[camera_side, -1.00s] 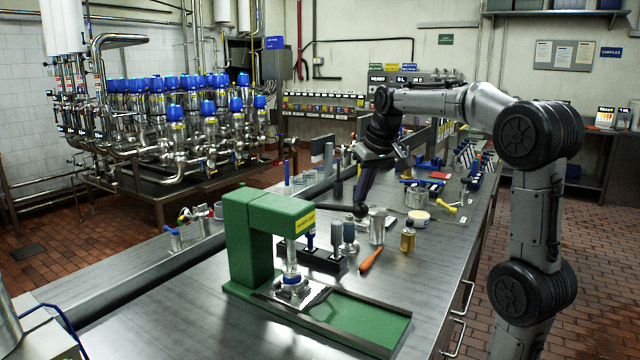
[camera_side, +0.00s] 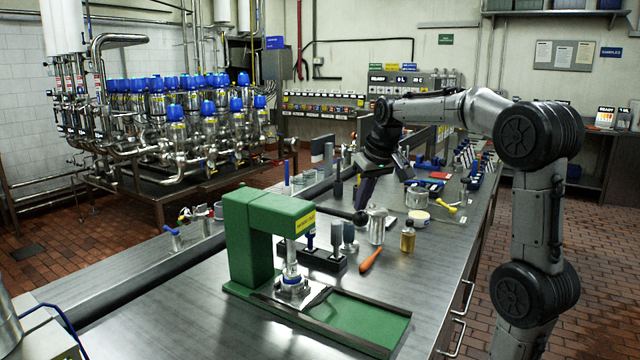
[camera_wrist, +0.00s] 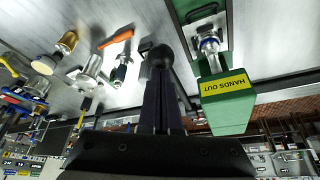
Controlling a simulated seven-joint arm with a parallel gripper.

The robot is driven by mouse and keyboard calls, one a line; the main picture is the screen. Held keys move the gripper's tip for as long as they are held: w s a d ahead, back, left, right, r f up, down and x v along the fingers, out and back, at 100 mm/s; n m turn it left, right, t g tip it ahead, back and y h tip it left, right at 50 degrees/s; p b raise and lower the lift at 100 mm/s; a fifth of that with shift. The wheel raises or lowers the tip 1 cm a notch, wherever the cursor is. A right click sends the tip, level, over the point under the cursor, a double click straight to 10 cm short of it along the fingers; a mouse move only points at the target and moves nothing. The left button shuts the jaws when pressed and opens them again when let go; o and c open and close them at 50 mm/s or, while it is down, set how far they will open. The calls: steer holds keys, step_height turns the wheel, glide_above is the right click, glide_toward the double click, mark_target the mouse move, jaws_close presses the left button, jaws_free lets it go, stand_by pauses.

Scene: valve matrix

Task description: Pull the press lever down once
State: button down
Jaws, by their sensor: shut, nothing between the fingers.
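The green press (camera_side: 262,235) stands on the bench with a yellow label; in the wrist view its head (camera_wrist: 228,105) is at the right, reading "HANDS OUT". Its dark lever (camera_side: 335,212) sticks out to the right and ends in a black ball knob (camera_side: 360,217). The knob also shows in the wrist view (camera_wrist: 160,55), just beyond my fingertips. My gripper (camera_side: 363,204) is shut and empty, pointing down over the knob. The fingertips appear to be at the top of the knob; I cannot tell for sure whether they touch. The fingers partly hide the knob in the wrist view.
The bench front right of the press is clear.

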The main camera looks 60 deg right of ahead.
steer(key=shift+f, duration=0.85)
stand_by(0.4)
step_height(320, 180, up, 17)
steer(key=s, duration=0.3)
stand_by(1.1)
steer(key=shift+w+a, duration=0.1)
